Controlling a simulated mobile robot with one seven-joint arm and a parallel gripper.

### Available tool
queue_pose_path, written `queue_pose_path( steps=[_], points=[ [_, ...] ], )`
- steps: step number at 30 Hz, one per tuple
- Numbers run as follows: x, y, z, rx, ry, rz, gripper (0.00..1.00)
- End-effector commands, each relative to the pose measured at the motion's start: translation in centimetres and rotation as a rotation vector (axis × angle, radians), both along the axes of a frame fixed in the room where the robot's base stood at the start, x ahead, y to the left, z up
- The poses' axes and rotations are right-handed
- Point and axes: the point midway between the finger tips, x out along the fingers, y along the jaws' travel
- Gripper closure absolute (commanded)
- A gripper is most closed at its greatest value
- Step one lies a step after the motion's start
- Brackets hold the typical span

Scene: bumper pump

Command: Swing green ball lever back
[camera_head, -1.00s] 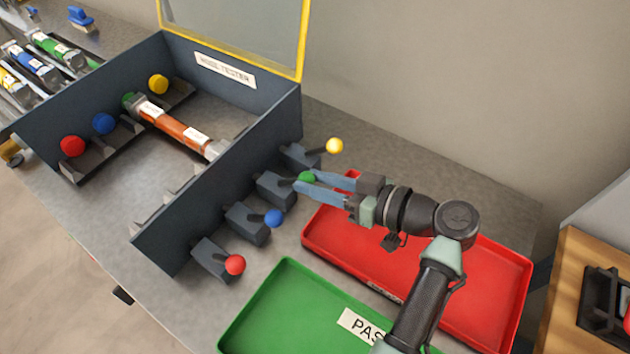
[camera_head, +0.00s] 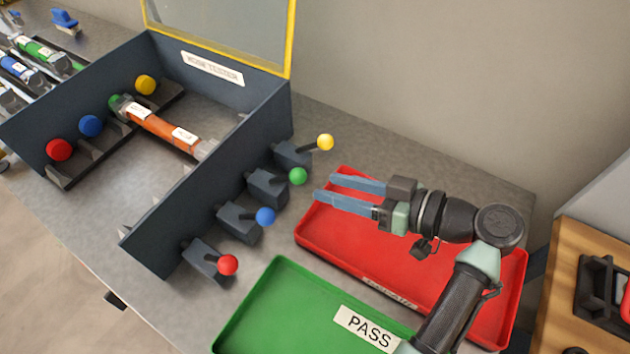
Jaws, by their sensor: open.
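The green ball lever (camera_head: 298,176) sticks out to the right from its dark block on the outer right wall of the tester box (camera_head: 150,232). It stands between the yellow ball lever (camera_head: 325,142) and the blue ball lever (camera_head: 265,216). My gripper (camera_head: 323,186) is open and empty, just right of the green ball and apart from it. Its two blue fingers point left, over the red tray (camera_head: 440,285). An orange tube (camera_head: 165,128) with a green end lies inside the box, in line with a row of coloured knobs.
A red ball lever (camera_head: 228,265) is nearest the front. A green tray (camera_head: 285,310) labelled PASS lies in front of the red tray. The box's yellow-framed lid (camera_head: 292,40) stands open at the back. Other tubes (camera_head: 40,52) lie at the far left.

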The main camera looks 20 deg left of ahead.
Motion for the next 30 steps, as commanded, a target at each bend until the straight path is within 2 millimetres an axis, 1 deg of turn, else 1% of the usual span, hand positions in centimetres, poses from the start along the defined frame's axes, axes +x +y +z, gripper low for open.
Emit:
queue_pose_path(
  steps=[1, 6, 9, 12, 16, 30],
  points=[
    [-0.2, -1.2, 0.2, 0.0, -0.002, -0.005, 0.51],
    [-1.0, -4.4, 1.1, -0.001, -0.001, -0.004, 0.51],
    [-1.3, -5.7, 1.5, -0.001, 0.0, -0.003, 0.51],
    [-1.5, -6.5, 1.7, 0.0, 0.003, -0.002, 0.51],
    [-1.6, -6.8, 1.9, 0.0, 0.003, -0.001, 0.51],
    [-1.6, -6.8, 1.9, 0.0, 0.002, 0.0, 0.51]
  ],
)
